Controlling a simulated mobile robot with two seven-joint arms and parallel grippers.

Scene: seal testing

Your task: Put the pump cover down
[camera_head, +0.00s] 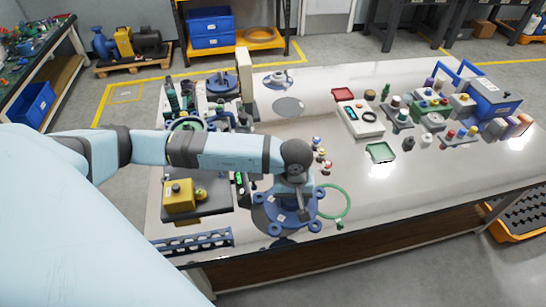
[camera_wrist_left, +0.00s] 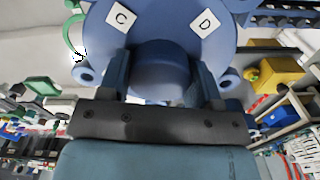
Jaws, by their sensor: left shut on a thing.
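The blue pump cover (camera_head: 274,213) is a round flange with lugs at its rim, near the front edge of the table in the head view. In the left wrist view the cover (camera_wrist_left: 160,20) shows labels C and D and a round boss in its middle. My left gripper (camera_head: 300,200) comes down on the cover from above. In the left wrist view its fingers (camera_wrist_left: 162,78) are shut on the boss, one on each side. The cover lies low over the table; I cannot tell whether it touches. My right gripper is not in view.
A green ring (camera_head: 334,201) lies right beside the cover. A yellow box (camera_head: 179,196) stands to the left, and a blue slotted rail (camera_head: 203,242) lies at the front left. Small fittings (camera_head: 322,157) stand behind. The shiny table (camera_head: 420,185) is clear to the right.

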